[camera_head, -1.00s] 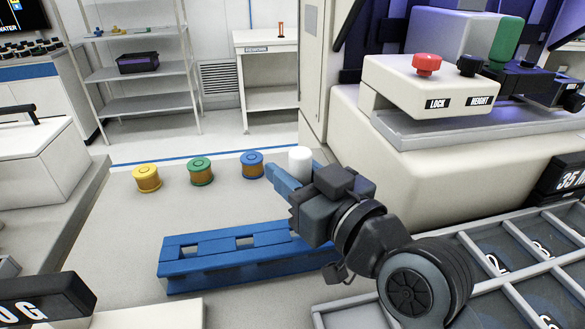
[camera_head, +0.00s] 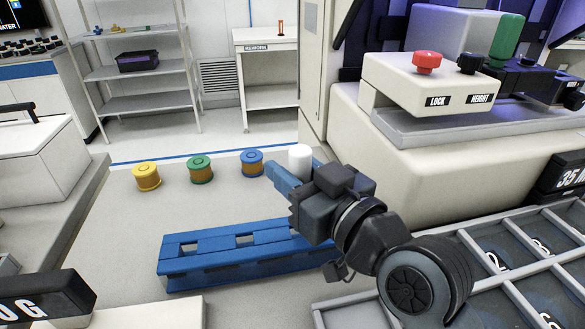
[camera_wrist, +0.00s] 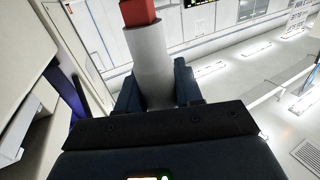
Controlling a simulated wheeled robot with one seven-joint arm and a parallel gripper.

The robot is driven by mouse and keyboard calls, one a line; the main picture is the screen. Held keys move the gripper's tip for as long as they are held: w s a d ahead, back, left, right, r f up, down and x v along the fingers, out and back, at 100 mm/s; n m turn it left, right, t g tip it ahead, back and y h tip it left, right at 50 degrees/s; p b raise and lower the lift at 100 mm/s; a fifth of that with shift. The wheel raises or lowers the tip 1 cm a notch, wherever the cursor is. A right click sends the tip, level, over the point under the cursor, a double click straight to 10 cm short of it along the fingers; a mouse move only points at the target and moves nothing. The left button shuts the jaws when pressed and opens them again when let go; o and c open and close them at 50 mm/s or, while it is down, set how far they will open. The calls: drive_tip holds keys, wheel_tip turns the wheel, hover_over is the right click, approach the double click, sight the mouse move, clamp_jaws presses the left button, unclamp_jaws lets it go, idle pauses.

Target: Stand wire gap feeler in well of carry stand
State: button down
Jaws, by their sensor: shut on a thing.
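My gripper (camera_head: 287,171) is shut on the wire gap feeler (camera_head: 300,160). In the head view the feeler shows as a short white cylinder at the blue fingertips. In the wrist view the feeler (camera_wrist: 150,65) is a pale cylinder with a red end, standing between the two dark blue fingers. The red end cannot be seen in the head view. The blue carry stand (camera_head: 205,265) sits on the pale bench, with square openings in its top. The gripper is above and behind its right part. My arm hides the stand's right end.
Yellow, green and blue spools (camera_head: 147,177) (camera_head: 200,169) (camera_head: 252,163) stand in a row at the back of the bench. A machine with a red button (camera_head: 427,63) rises at the right. A grey divided tray (camera_head: 470,240) lies front right.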

drive_tip(key=shift+f, duration=0.15)
drive_tip(key=shift+f+b, duration=0.35)
drive_tip(key=shift+b, duration=0.05)
drive_tip(key=shift+f+b, duration=1.15)
drive_tip(key=shift+f, duration=0.2)
drive_tip(key=c, duration=0.7)
unclamp_jaws()
drive_tip(key=shift+c, duration=0.2)
drive_tip(key=shift+o, duration=0.4)
drive_tip(key=shift+f, duration=0.15)
